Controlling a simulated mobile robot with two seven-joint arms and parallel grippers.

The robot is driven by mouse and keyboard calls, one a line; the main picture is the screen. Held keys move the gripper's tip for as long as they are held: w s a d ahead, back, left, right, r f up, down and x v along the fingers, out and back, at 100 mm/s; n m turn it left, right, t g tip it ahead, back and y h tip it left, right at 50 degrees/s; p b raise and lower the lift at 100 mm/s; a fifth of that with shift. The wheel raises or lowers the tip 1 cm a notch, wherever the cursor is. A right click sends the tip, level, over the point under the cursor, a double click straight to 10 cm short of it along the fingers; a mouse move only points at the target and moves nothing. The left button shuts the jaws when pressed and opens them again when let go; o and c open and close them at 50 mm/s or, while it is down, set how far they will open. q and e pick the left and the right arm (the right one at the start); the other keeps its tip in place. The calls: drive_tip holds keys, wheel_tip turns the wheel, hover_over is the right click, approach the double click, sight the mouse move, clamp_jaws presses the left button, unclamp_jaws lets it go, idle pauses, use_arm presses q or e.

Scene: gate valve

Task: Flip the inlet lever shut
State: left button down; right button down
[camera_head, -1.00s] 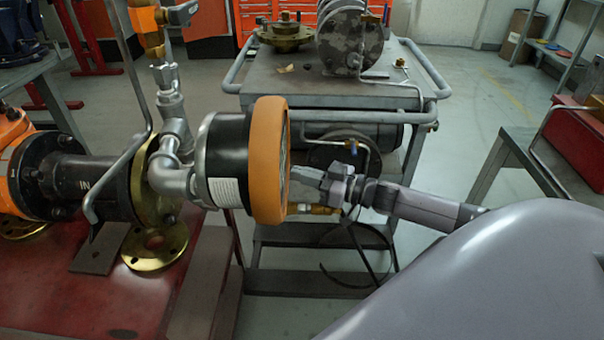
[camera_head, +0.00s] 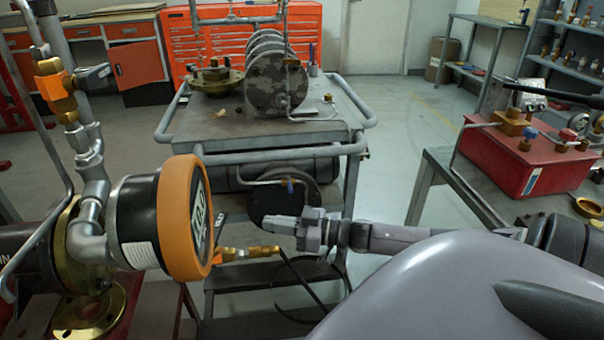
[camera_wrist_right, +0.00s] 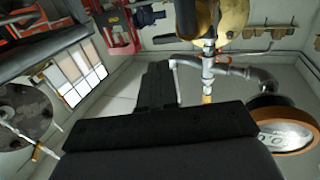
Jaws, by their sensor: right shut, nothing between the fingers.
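A pipe assembly stands at the left in the head view, with a round gauge (camera_head: 180,220) in an orange rim. Above it, an orange and brass valve (camera_head: 55,85) carries a short dark grey handle (camera_head: 95,77); I cannot tell for certain that this is the inlet lever. A brass fitting (camera_head: 245,254) sticks out right of the gauge. My right gripper (camera_head: 272,224) is shut and empty, right of the gauge and apart from it. In the right wrist view my dark fingers (camera_wrist_right: 158,85) point toward the pipework, with the gauge (camera_wrist_right: 285,130) at the right. My left gripper is out of view.
A grey cart (camera_head: 235,130) with a ribbed grey machine stands behind. A red box (camera_head: 520,160) with brass fittings sits on a bench at the right. Red cabinets (camera_head: 235,45) line the back. Open floor shows between cart and bench.

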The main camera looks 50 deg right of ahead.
drive_tip(key=shift+v, duration=2.65)
drive_tip(key=shift+w+d, duration=0.1)
drive_tip(key=shift+d, duration=0.1)
